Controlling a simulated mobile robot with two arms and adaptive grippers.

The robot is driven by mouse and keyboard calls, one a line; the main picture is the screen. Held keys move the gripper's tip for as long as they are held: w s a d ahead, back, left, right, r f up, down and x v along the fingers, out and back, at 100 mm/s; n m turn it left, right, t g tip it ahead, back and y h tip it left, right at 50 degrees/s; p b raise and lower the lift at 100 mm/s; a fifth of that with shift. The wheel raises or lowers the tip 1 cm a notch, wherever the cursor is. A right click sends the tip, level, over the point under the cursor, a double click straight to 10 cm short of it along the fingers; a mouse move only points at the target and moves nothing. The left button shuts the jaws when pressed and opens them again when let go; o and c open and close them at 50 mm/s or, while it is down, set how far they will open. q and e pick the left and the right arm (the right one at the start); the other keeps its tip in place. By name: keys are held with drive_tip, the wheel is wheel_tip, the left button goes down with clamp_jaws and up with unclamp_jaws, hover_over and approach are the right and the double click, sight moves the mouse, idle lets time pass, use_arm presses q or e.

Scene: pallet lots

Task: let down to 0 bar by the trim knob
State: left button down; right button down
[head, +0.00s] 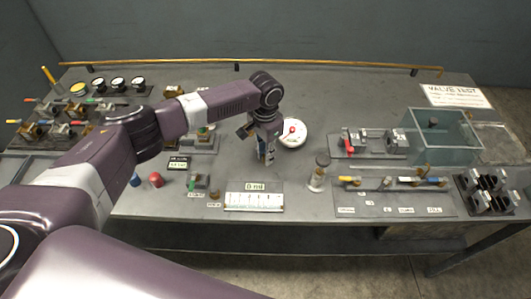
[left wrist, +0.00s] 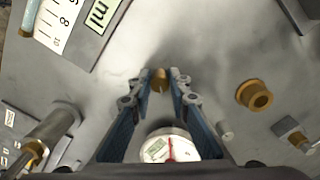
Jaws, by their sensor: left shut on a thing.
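My left gripper (head: 266,157) points down at the bench beside a round white gauge (head: 292,133) with a red needle. In the left wrist view the gripper's fingertips (left wrist: 160,80) are closed on a small brass knob (left wrist: 159,83), which I take to be the trim knob. The gauge (left wrist: 170,147) shows between the fingers at the bottom of that view, its red needle pointing up in the picture. Its scale figures are too small to read. The knob is hidden by the gripper in the head view. My right gripper is not in view.
A white scale card (head: 254,201) lies near the front edge. A glass-walled tank (head: 443,135) stands at the right, with valve rows in front of it. A brass ring fitting (left wrist: 254,96) is right of the fingers. A brass rail (head: 330,69) runs along the back.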

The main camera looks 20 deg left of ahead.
use_arm(q)
drive_tip(key=m, duration=0.3)
drive_tip(key=shift+r+m+p, duration=0.1)
drive_tip(key=shift+m+p, duration=0.25)
drive_tip(key=shift+m, duration=0.05)
drive_tip(key=m, duration=0.3)
drive_tip(key=shift+m, duration=0.3)
drive_tip(key=m, duration=0.3)
drive_tip(key=shift+w+m, duration=0.1)
drive_tip(key=shift+m, duration=0.2)
drive_tip(key=m, duration=0.3)
drive_tip(key=shift+m, duration=0.3)
drive_tip(key=m, duration=0.6)
drive_tip(key=shift+w, duration=0.1)
drive_tip(key=m+b, duration=0.1)
drive_tip(key=m, duration=0.3)
drive_tip(key=shift+m+b, duration=0.3)
drive_tip(key=shift+m, duration=1.3)
